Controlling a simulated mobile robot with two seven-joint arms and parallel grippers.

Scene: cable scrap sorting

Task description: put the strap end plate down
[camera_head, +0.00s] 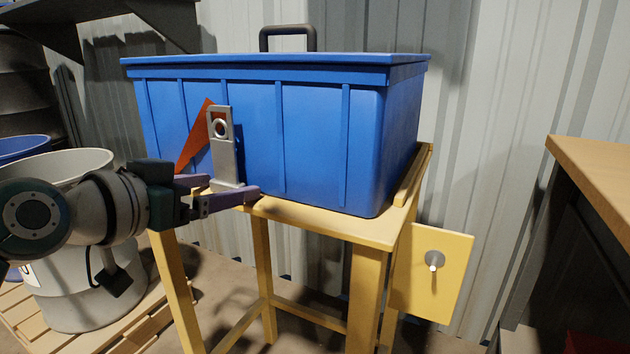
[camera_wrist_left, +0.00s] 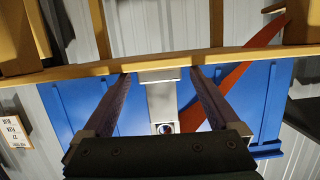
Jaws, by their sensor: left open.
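The strap end plate (camera_head: 223,158) is a grey metal plate with a round eye near its top. It stands upright at the front of the blue bin (camera_head: 312,140), its foot at the front edge of the yellow stand (camera_head: 330,222). An orange-red strap (camera_head: 196,140) runs beside it, down to the left. My left gripper (camera_head: 232,186) is open, its purple fingers either side of the plate's lower part. In the left wrist view the plate (camera_wrist_left: 160,104) shows between the two fingers (camera_wrist_left: 160,78), with a gap on each side. My right gripper is not in view.
The bin has a lid with a dark handle (camera_head: 288,32). A yellow panel with a metal peg (camera_head: 433,262) hangs at the stand's right side. A pale drum (camera_head: 85,300) stands on a pallet at left. A wooden bench (camera_head: 596,180) stands at right.

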